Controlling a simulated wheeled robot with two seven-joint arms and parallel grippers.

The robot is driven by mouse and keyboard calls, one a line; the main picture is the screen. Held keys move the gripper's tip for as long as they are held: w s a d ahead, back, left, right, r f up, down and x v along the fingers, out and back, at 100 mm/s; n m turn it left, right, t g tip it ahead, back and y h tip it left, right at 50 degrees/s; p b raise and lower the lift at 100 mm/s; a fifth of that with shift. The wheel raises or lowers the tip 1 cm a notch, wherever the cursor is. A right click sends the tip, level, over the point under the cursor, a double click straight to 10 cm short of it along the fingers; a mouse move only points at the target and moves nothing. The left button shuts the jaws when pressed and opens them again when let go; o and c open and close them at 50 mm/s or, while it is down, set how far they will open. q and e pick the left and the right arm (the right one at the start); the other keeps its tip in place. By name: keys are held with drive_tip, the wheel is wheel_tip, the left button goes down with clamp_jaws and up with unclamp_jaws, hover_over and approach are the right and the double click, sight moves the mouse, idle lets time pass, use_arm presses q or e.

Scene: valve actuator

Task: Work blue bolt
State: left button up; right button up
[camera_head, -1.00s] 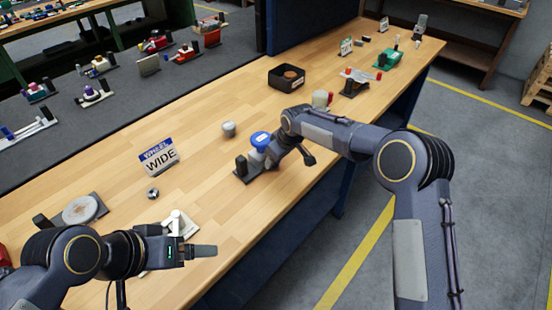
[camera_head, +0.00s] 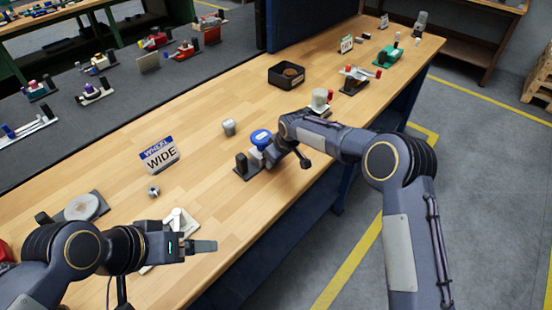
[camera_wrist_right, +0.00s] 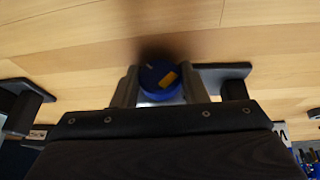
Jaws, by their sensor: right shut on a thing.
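The blue bolt (camera_head: 261,137) has a round blue head with a pale mark. It stands on a dark-based fixture (camera_head: 241,166) near the front edge of the wooden bench. My right gripper (camera_head: 268,154) reaches it from the right. In the right wrist view the blue head (camera_wrist_right: 158,76), with an orange patch, lies between the two fingers (camera_wrist_right: 160,88), which are shut on it. The lower part of the bolt is mostly hidden.
A "WHEEL WIDE" sign (camera_head: 159,155), a small metal nut (camera_head: 154,191) and a grey cylinder (camera_head: 229,127) stand left of the bolt. A black bin (camera_head: 288,75) and other fixtures, one with red ends (camera_head: 356,79), lie farther back.

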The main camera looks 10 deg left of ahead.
drive_tip(key=shift+w+d+g+y, duration=0.1)
drive_tip(key=shift+g+y, duration=0.3)
drive_tip(key=shift+g, duration=0.2)
drive_tip(key=o, duration=1)
drive_tip(key=shift+r, duration=0.15)
drive_tip(key=b+v, duration=0.2)
drive_tip(key=v, duration=0.5)
drive_tip(key=shift+r, duration=0.25)
